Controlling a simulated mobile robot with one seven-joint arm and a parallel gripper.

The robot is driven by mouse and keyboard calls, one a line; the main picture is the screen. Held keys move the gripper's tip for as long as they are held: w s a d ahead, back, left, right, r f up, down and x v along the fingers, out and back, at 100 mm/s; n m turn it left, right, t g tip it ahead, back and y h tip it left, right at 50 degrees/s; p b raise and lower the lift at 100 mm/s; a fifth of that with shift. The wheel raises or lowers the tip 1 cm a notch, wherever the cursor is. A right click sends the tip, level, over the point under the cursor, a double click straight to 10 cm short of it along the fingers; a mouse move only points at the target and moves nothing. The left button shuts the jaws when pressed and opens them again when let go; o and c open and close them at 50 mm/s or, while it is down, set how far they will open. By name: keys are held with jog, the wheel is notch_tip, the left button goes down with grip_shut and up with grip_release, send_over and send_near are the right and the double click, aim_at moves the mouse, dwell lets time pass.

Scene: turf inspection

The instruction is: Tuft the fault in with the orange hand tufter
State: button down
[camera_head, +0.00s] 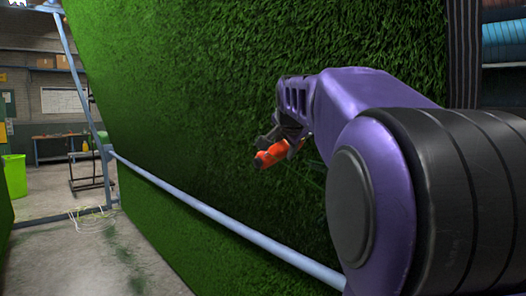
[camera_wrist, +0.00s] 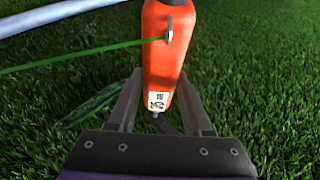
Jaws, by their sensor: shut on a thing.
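The orange hand tufter (camera_head: 270,155) is in the jaws of my gripper (camera_head: 283,138), close in front of the upright green turf. In the wrist view the tufter (camera_wrist: 163,60) stands between the two fingers of my gripper (camera_wrist: 160,88), with a label near its lower end. A green yarn runs from a metal eye on it to the left edge. A darker, raised green strip (camera_wrist: 88,106) lies in the turf left of the fingers; I cannot tell for sure whether it is the fault. Whether the tufter's tip touches the turf is hidden.
A pale blue rail (camera_head: 225,220) crosses low in front of the turf sheet (camera_head: 190,90). A green bin (camera_head: 14,176) and a workbench (camera_head: 62,145) stand far left. Coloured rolls (camera_head: 503,40) are at upper right. Concrete floor (camera_head: 95,255) is open at lower left.

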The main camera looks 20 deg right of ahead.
jog(key=shift+s+a+r, duration=0.1)
jog(key=shift+a+r, duration=0.1)
jog(key=shift+r, duration=1.2)
jog(key=shift+s+a+r, duration=0.1)
jog(key=shift+a+r, duration=0.1)
jog(key=shift+r, duration=0.4)
jog(key=shift+s+a+r, duration=0.1)
jog(key=shift+a+r, duration=0.15)
jog(key=shift+r, duration=0.3)
jog(key=shift+s+a+r, duration=0.1)
jog(key=shift+a+r, duration=0.1)
jog(key=shift+r, duration=0.4)
jog(key=shift+a+r, duration=0.15)
jog(key=shift+r, duration=0.85)
jog(key=shift+r, duration=0.1)
jog(key=shift+s+a+r, duration=0.1)
jog(key=shift+a+r, duration=0.15)
jog(key=shift+r, duration=0.55)
jog(key=shift+r, duration=0.1)
jog(key=shift+w+d+f+b, duration=0.1)
jog(key=shift+d+f+b, duration=0.25)
jog(key=shift+f+b, duration=1)
jog(key=shift+w+d+f+b, duration=0.15)
jog(key=shift+d+f+b, duration=0.2)
jog(key=shift+f+b, duration=0.95)
jog(key=shift+w+d+f+b, duration=0.1)
jog(key=shift+d+f+b, duration=0.25)
jog(key=shift+f+b, duration=1)
jog(key=shift+f, duration=0.1)
